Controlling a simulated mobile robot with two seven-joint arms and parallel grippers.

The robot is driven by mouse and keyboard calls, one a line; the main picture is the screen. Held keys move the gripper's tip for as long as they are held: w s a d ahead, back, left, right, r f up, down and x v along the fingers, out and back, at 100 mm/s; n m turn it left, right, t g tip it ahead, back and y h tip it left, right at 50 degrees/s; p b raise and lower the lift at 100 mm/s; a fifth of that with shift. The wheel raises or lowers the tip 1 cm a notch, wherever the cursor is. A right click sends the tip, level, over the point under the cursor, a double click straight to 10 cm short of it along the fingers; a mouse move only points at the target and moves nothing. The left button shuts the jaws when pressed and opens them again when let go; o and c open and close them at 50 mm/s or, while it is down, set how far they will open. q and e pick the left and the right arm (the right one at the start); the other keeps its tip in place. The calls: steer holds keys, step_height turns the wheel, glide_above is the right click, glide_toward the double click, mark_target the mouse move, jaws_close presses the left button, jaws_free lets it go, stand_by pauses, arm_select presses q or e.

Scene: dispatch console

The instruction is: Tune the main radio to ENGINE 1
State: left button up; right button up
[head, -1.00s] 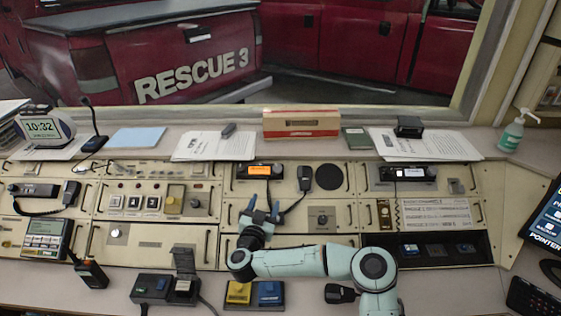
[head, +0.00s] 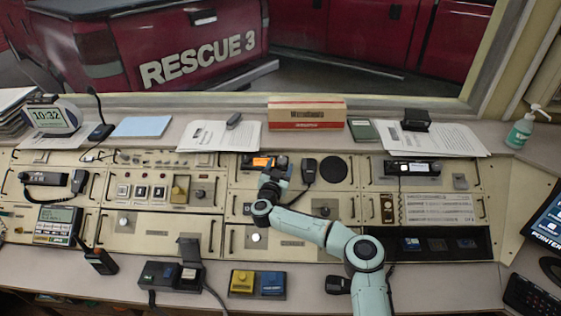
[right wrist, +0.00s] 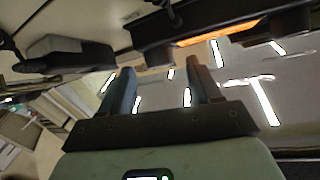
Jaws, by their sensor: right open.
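The radio with the orange display (head: 258,161) is set in the upper middle of the console. My right gripper (head: 275,174) is just in front of it, at its lower right, and covers part of its front. In the right wrist view the radio's lit orange strip (right wrist: 215,33) is beyond the fingers. The right gripper (right wrist: 160,86) is open there, with nothing between its fingers; I cannot tell whether it touches the radio. The radio's knob cannot be made out. A printed radio channel list (head: 436,208) is on the right panel. My left gripper is not in view.
A black hand microphone (head: 308,170) hangs right of the radio, beside a round speaker (head: 333,169). A second radio with a white display (head: 412,169) is further right. A red and cream box (head: 306,114) stands on the ledge behind.

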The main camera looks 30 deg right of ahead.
steer(key=shift+w+d, duration=0.45)
steer(key=shift+w, duration=0.1)
steer(key=shift+s, duration=0.1)
steer(key=c, duration=1)
steer(key=shift+c, duration=0.2)
